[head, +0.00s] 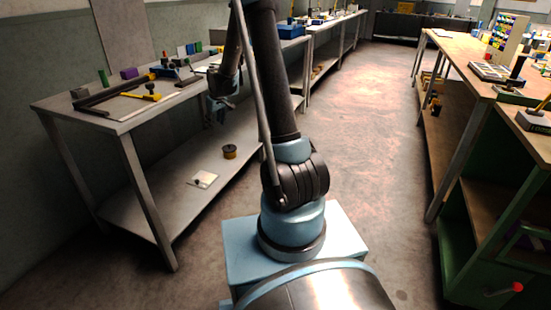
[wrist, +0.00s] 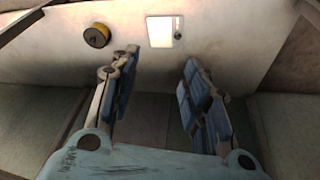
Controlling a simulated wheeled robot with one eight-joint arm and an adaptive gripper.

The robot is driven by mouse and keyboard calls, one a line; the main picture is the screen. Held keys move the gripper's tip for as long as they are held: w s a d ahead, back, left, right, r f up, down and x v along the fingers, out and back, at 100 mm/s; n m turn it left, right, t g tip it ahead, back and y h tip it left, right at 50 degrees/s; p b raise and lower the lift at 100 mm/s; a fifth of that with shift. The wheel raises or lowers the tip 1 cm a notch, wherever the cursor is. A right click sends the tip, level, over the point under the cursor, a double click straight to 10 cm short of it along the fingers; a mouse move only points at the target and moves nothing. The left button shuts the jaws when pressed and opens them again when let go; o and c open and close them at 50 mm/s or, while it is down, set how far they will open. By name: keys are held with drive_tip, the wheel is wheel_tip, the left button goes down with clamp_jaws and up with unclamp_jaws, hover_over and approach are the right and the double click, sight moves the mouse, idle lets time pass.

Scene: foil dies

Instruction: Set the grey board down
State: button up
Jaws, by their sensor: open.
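A small pale board (head: 203,179) lies flat on the lower shelf (head: 160,205) of the left bench; its grey shade is hard to judge in this light. It has a small dark knob near one edge. It also shows as a bright square in the wrist view (wrist: 159,32), beyond the fingertips. My gripper (head: 217,114) hangs at the bench's front edge, above the shelf's level and apart from the board. In the wrist view its blue-padded fingers (wrist: 158,70) are spread with nothing between them.
A yellow and black roll (head: 229,152) stands on the same shelf, near the board; it shows in the wrist view (wrist: 97,36). The bench top (head: 115,122) above carries a dark frame, a yellow-handled tool (head: 145,96) and small blocks. The aisle floor (head: 365,150) is clear.

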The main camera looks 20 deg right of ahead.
drive_tip(key=s+d+r+m, duration=0.1)
drive_tip(key=s+d+r, duration=0.35)
drive_tip(key=s, duration=0.35)
drive_tip(key=s+d+r+m, duration=0.1)
drive_tip(key=s+d+r, duration=0.2)
drive_tip(key=s+r, duration=0.35)
drive_tip(key=s+d+r+m, duration=0.1)
drive_tip(key=s+d+r, duration=0.25)
drive_tip(key=s, duration=0.55)
drive_tip(key=s+d+f+m, duration=0.2)
drive_tip(key=s+d+f, duration=0.1)
drive_tip(key=s, duration=0.9)
drive_tip(key=s+d+f+m+g+h, duration=0.1)
drive_tip(key=s+d+f, duration=0.2)
drive_tip(key=s, duration=1)
drive_tip(key=shift+d+f+m+g, duration=0.15)
drive_tip(key=shift+f+m+g, duration=0.15)
drive_tip(key=shift+f+m, duration=0.1)
